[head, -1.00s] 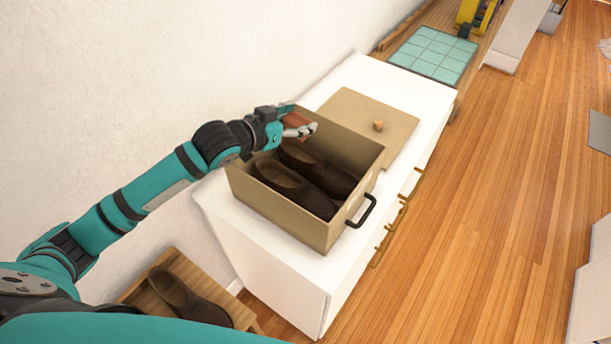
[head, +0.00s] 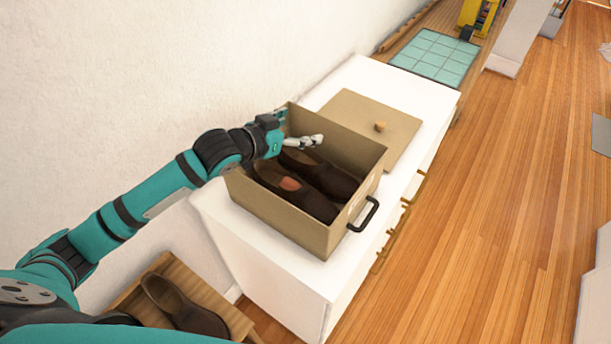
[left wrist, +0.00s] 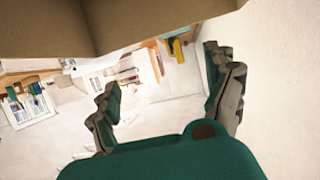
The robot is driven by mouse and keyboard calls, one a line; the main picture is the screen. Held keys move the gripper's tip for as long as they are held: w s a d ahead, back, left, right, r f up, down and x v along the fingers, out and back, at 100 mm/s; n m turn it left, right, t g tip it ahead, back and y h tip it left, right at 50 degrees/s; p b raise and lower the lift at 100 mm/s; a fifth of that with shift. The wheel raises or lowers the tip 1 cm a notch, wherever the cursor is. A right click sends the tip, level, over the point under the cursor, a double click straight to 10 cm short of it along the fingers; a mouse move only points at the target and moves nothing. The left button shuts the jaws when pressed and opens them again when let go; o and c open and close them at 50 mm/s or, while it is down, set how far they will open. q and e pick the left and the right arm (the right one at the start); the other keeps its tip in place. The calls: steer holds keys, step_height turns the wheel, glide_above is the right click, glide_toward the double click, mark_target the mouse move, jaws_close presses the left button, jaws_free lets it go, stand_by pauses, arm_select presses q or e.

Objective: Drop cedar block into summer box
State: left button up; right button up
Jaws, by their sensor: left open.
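The box (head: 278,217) is tan and open, and stands on a white cabinet with a dark handle on its near right end. A pair of dark brown shoes (head: 318,180) lies in it. The cedar block (head: 290,184) shows as a small reddish-orange piece inside the box, among the shoes. Part of it may be hidden. My left gripper (head: 302,129) is over the back left part of the box, open and empty. Its spread fingers also show in the left wrist view (left wrist: 165,78). My right gripper is not in view.
The box's lid (head: 358,118), with a small wooden knob, lies behind the box on the white cabinet (head: 268,262). A single brown shoe (head: 182,303) sits on a low wooden stand at lower left. A wall runs close along the left. Wooden floor is open at right.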

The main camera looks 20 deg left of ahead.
arm_select(q)
steer(key=v, duration=1.2)
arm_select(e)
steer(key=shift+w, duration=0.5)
